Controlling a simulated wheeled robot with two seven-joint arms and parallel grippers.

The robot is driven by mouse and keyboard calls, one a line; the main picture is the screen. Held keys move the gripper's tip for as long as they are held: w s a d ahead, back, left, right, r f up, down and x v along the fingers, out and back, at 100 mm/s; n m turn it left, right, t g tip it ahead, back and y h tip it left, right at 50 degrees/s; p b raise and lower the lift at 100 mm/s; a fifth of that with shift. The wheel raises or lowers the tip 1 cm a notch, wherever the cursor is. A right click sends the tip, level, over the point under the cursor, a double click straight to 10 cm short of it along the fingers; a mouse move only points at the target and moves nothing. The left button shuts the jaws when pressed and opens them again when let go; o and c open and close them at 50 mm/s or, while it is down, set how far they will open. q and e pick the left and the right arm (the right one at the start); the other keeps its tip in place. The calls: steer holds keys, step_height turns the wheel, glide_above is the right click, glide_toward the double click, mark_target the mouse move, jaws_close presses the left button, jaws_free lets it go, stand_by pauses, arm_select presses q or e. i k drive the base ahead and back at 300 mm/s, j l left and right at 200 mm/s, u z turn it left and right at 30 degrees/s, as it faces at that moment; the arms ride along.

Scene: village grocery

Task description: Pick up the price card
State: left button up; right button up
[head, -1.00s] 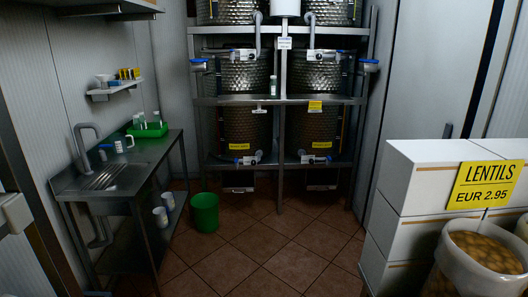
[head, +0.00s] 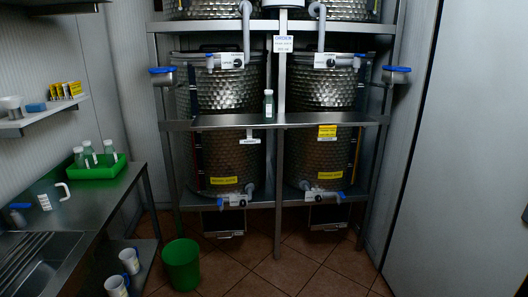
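No loose price card is clearly seen in the head view now. The yellow LENTILS card seen a second ago is out of the picture. Yellow labels are on the steel tanks, one on the left tank (head: 224,180), one on the right tank (head: 330,175), and a yellow tag (head: 327,132) sits higher on the right. A white sign (head: 283,44) hangs on the rack's middle post. Neither of my grippers is in view.
A steel rack (head: 200,124) with tanks stands ahead. A steel sink counter (head: 95,195) is at left, with a green tray (head: 97,171) of bottles. A green bucket (head: 181,264) stands on the tiled floor between. A pale wall panel (head: 455,150) closes the right.

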mark_target(75, 87)
steer(key=i+l+z, duration=0.15)
steer(key=i+z, duration=0.25)
steer(key=i, duration=0.25)
steer(key=i+z, duration=0.45)
steer(key=i, duration=0.15)
steer(key=i+j+z, duration=0.4)
steer(key=i, duration=0.2)
steer(key=i+u, duration=0.35)
steer(key=i+l+u, duration=0.1)
steer(key=u, duration=2.6)
